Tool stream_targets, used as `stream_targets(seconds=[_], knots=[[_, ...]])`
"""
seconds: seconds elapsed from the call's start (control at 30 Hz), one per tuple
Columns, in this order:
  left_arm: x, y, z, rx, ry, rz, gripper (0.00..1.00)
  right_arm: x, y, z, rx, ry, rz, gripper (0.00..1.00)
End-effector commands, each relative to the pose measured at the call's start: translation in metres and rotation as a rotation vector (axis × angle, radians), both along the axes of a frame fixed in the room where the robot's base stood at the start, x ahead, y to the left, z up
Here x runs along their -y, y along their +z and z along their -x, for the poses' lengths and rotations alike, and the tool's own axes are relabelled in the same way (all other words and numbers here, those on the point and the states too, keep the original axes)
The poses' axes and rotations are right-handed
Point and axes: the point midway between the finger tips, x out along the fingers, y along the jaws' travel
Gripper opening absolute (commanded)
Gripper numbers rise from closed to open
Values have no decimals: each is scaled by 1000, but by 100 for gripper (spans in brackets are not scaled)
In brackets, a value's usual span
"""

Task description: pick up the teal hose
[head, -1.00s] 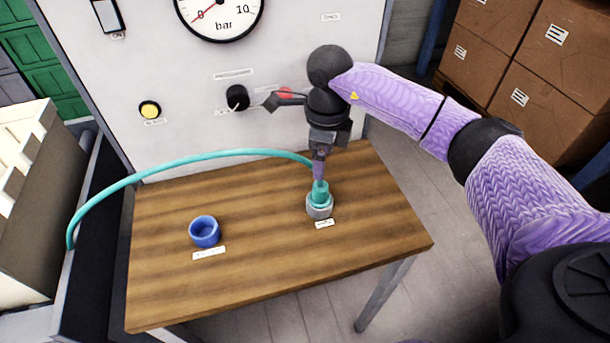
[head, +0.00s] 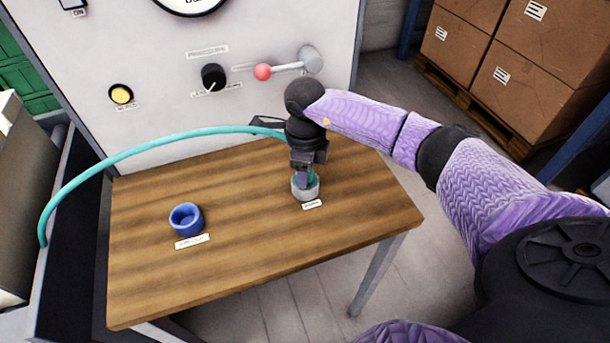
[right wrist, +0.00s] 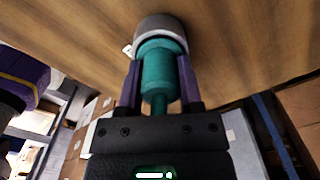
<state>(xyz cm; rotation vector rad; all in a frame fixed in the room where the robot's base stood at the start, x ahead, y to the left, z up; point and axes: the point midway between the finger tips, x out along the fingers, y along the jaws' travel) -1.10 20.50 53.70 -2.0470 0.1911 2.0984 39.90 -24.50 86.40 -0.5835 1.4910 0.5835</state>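The teal hose (head: 150,147) arches from the left side over the back of the wooden table (head: 250,235) to a grey round holder (head: 305,193). Its thick teal end fitting (right wrist: 158,72) sits upright in the holder, which also shows in the right wrist view (right wrist: 160,26). My right gripper (head: 304,178) points down over the holder. In the right wrist view its purple fingers (right wrist: 159,85) stand on both sides of the fitting, very close to it. Whether they press on it cannot be told. My left gripper is out of view.
A blue ring-shaped cup (head: 186,219) stands on the table to the left. Behind the table is a grey panel with a black knob (head: 213,77), a red-tipped lever (head: 263,72) and a yellow button (head: 121,94). Cardboard boxes (head: 520,75) are stacked at the right back.

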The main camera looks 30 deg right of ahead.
Motion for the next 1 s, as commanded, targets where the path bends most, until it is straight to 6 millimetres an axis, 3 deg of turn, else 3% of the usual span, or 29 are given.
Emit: stream_targets(seconds=[0.03,0.13,0.17,0.47,0.8,1.0], knots=[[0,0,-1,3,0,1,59,0,0,0,0,0,0,24],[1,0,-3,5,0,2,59,0,0,0,0,0,0,3],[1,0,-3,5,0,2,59,0,0,0,0,0,0,0],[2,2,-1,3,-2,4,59,0,6,0,1,-1,0,0],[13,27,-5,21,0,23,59,0,89,-1,4,-1,0,0],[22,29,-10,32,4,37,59,0,101,0,1,0,-1,0]])
